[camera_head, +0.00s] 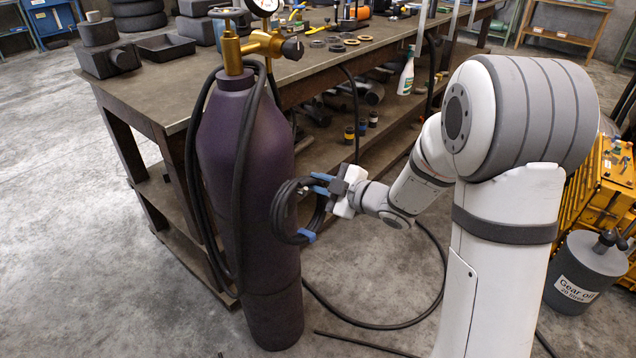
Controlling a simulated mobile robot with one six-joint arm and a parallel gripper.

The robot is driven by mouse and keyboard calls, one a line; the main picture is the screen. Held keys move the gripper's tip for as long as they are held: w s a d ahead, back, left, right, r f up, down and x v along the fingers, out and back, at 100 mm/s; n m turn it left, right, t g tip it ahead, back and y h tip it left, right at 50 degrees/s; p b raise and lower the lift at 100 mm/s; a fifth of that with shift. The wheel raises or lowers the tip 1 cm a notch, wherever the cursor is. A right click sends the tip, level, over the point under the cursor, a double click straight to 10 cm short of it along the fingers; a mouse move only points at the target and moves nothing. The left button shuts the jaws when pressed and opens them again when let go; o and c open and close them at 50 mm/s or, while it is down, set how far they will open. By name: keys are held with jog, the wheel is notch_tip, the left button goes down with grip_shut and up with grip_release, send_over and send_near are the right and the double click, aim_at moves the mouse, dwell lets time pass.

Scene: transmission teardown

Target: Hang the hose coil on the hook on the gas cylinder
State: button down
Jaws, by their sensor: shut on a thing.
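The gas cylinder (245,150) is dark purple with a brass valve and gauge on top, and it stands upright in front of the workbench. The hose coil (284,212) is black, with a blue band at its lower edge. My gripper (322,184) is shut on the coil's upper right side and holds it off the floor. In the picture the coil overlaps the cylinder's right side; I cannot tell whether they touch. Blue parts show at the grip. I cannot make out the hook on the cylinder.
Black hoses (192,165) hang from the cylinder's top, and another hose (375,327) loops over the floor. The workbench (150,95) stands behind the cylinder. A gear oil can (585,275) and a yellow unit (605,185) stand at right. The floor at left is clear.

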jog(key=c, duration=1.3)
grip_release()
jog(key=shift+f, duration=0.15)
jog(key=s+d+r+m+h+p, duration=0.45)
jog(key=d+r+m+h, duration=0.2)
jog(key=d, duration=0.25)
jog(key=s+d+r+m+h+p, duration=0.3)
jog(key=d+r+m+h+p, duration=0.3)
jog(key=d, duration=0.4)
jog(key=s+a+r+m+g+p, duration=0.1)
jog(key=s+r+m+g+p, duration=0.1)
jog(key=s, duration=0.8)
jog(key=s+a+r+m+g+p, duration=0.1)
jog(key=s+r+m+g+p, duration=0.2)
jog(key=s, duration=0.6)
jog(key=shift+s+a+r+m+g, duration=0.25)
jog(key=shift+s+r+m+g, duration=0.25)
jog(key=shift+m+g, duration=0.5)
